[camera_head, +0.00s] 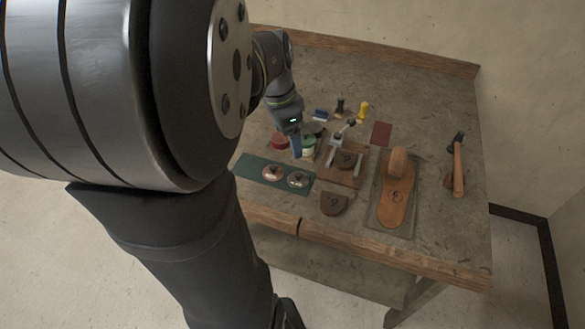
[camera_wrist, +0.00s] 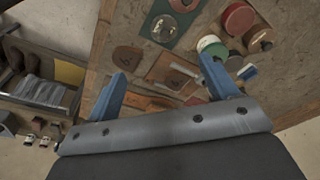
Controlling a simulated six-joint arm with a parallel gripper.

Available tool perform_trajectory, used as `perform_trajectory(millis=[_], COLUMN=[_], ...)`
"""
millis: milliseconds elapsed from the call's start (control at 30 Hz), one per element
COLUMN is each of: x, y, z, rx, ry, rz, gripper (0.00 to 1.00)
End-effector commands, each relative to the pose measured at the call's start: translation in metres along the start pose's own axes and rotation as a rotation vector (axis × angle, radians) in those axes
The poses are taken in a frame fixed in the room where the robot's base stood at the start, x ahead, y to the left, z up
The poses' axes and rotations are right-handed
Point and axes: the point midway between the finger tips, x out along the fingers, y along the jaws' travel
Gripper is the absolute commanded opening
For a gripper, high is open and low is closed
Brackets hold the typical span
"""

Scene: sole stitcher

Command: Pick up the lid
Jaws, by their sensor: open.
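Two round lid-like discs lie on a dark green mat (camera_head: 252,165): a pinkish one (camera_head: 273,173) and a silvery one (camera_head: 298,180). In the wrist view both discs show on the mat near the top, the silvery one (camera_wrist: 163,27) and the reddish one (camera_wrist: 184,4). I cannot tell which piece is the task's lid. My gripper (camera_wrist: 162,66) is open, its blue fingers apart and empty above the bench. In the head view it hangs by the jars, partly hiding them.
A wooden board with a metal clamp (camera_head: 345,162) stands right of the jars. A brown leather piece (camera_head: 333,203) lies in front. A shoe sole on a tray (camera_head: 397,195) and a hammer (camera_head: 457,165) lie right. Small bottles and a brush stand behind.

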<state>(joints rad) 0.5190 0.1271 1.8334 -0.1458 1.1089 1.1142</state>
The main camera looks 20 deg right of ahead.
Motion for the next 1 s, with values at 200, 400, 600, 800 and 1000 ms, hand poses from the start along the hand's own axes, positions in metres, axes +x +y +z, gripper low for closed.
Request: perform_trajectory(millis=[200, 400, 600, 800, 1000], x=[0.048, 0.089, 0.11, 0.121, 0.146], y=[0.001, 0.0, -0.001, -0.003, -0.008], z=[0.0, 0.0, -0.001, -0.002, -0.006], rx=[-0.001, -0.002, -0.001, -0.002, -0.002], ry=[-0.004, -0.004, -0.002, -0.002, -0.003], rz=[0.007, 0.005, 0.003, 0.004, 0.005], gripper=[0.79, 0.79, 0.79, 0.79, 0.79])
